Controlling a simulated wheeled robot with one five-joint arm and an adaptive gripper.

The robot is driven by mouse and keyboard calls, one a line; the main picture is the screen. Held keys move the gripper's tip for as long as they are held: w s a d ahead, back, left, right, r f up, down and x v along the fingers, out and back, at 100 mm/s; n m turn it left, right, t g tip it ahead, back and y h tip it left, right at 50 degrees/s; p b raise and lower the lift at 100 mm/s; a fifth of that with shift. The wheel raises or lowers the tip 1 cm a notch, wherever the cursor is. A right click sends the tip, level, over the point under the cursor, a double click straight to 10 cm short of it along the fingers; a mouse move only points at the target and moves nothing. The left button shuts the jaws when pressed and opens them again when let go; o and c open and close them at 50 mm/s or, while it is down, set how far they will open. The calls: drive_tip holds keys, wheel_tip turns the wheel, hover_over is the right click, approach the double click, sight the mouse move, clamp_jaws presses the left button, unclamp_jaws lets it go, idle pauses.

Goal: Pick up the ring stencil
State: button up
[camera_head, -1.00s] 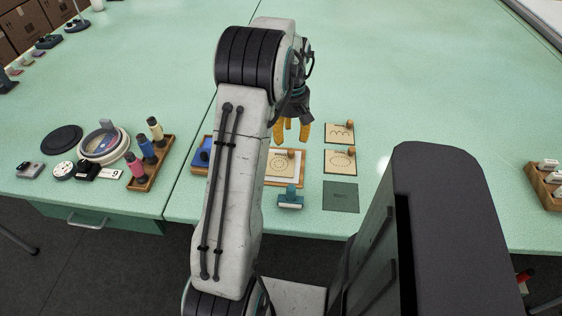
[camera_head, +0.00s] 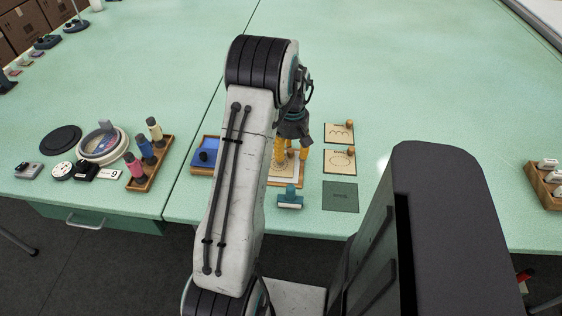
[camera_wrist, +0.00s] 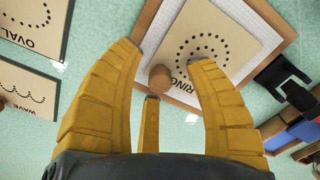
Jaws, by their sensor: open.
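The ring stencil (camera_wrist: 235,25) is a tan plate with a dotted circle and the word RING, with a round wooden knob (camera_wrist: 160,80) at its corner. It lies on a wood-framed board and is partly hidden by a finger. In the head view the ring stencil (camera_head: 283,180) is partly hidden behind my arm and fingers. My gripper (camera_wrist: 163,68) has yellow fingers and is open. Its fingers stand apart around the knob in the wrist view, with visible gaps. In the head view my gripper (camera_head: 291,156) is low over the stencil; I cannot tell whether it touches.
The oval stencil (camera_head: 338,162) and wave stencil (camera_head: 337,135) lie to the right. A dark green square (camera_head: 341,197) lies nearer. The table behind is clear.

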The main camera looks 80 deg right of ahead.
clamp_jaws()
idle(0.3)
drive_tip(key=shift+r, duration=0.1)
